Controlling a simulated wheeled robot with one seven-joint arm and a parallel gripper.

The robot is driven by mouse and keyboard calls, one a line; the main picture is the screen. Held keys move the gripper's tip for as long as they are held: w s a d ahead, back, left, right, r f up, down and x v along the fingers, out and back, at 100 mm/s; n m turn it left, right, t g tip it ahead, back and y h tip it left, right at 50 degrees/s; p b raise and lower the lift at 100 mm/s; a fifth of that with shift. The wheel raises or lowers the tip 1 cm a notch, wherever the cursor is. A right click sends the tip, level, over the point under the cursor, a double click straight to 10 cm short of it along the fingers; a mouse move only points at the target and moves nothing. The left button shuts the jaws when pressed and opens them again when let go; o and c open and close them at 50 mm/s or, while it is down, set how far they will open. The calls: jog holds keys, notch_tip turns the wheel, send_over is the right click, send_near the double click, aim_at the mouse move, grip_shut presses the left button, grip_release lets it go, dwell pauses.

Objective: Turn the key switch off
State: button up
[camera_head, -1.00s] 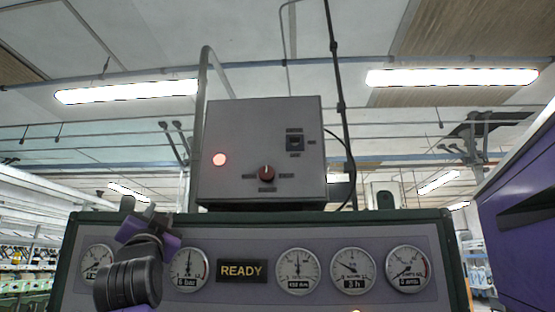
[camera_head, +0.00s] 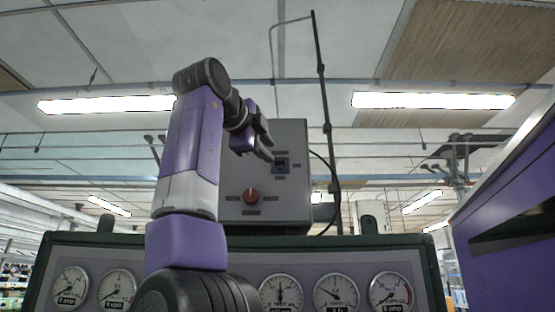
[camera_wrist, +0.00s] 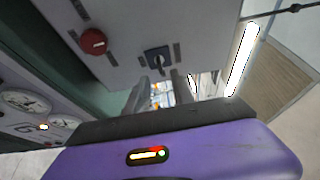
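The grey control box (camera_head: 290,135) stands on top of the gauge panel. The key switch (camera_head: 281,163) is a small dark square with a black knob on the box's front, with label plates around it. In the wrist view the key switch (camera_wrist: 158,58) lies just beyond the fingertips, roughly between them. My gripper (camera_head: 266,148) is at its upper left in the head view, its fingers pointing toward it. In the wrist view my gripper (camera_wrist: 160,80) has its two fingers apart with nothing between them. I cannot tell whether a finger touches the switch.
A red rotary knob (camera_head: 250,195) sits below and left of the key switch; it also shows in the wrist view (camera_wrist: 93,41). Several gauges (camera_head: 335,292) line the panel below. A purple cabinet (camera_head: 510,195) stands at the right. A dark cable runs beside the box.

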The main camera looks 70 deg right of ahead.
aim_at(278, 160)
jog(key=d+p, duration=0.1)
jog(key=d, duration=0.6)
jog(key=shift+d+p, duration=0.1)
jog(key=shift+p, duration=0.2)
grip_shut()
